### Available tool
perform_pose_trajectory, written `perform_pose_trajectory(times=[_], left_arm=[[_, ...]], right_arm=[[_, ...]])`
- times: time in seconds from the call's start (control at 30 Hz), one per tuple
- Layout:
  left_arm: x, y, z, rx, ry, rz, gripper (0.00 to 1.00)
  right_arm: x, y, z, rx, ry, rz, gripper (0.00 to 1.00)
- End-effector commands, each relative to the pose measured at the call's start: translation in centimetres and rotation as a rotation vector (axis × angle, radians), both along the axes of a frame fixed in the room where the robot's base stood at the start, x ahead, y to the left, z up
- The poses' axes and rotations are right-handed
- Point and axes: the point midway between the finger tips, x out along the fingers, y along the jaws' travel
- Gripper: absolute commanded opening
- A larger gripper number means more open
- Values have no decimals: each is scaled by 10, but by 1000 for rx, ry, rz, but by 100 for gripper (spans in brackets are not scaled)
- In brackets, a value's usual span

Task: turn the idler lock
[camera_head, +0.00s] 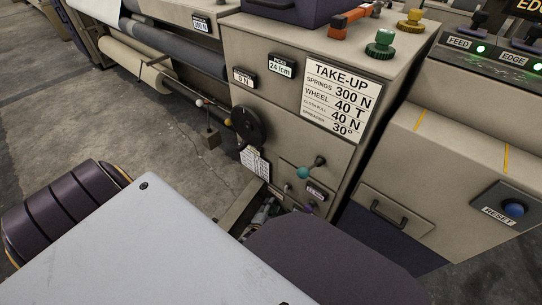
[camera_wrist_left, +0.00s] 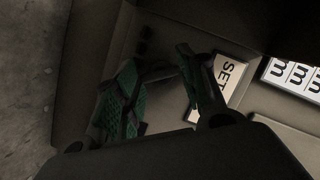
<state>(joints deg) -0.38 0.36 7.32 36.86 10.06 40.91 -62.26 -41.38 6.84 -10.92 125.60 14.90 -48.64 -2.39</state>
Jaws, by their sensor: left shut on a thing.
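My left gripper (camera_head: 264,211) is low at the front of the take-up machine, mostly hidden behind my own arm in the head view. In the left wrist view the gripper (camera_wrist_left: 160,88) shows two dark fingers with green pads, apart, with a dark part (camera_wrist_left: 158,72) between them. The gripper is shut on this part, which appears to be the idler lock; its shape and angle are hard to tell in the dark. A white SET label (camera_wrist_left: 231,76) is just right of the fingers. My right gripper is not in view.
The take-up panel (camera_head: 340,100) rises behind the gripper. A teal-knobbed lever (camera_head: 303,172) and a black wheel (camera_head: 248,124) stick out nearby. A drawer handle (camera_head: 388,212) is to the right. Bare floor (camera_head: 130,140) lies to the left.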

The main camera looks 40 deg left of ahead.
Motion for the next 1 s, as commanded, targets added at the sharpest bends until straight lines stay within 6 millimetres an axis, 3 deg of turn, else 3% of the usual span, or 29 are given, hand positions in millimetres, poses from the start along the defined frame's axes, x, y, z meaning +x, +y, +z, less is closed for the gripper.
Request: perform_pose_trajectory(times=[0.07, 0.1, 0.23, 0.73, 1.0], left_arm=[[-1, -1, -1, -1, 2, -1, 17], [-1, -1, -1, -1, 2, -1, 46], [-1, -1, -1, 0, 1, -1, 62], [-2, -1, 0, 1, 0, 0, 62], [-13, -4, 2, 0, 1, -1, 62]], right_arm=[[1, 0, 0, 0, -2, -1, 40], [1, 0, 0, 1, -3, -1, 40], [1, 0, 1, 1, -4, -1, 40], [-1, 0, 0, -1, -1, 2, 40], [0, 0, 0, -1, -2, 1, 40]])
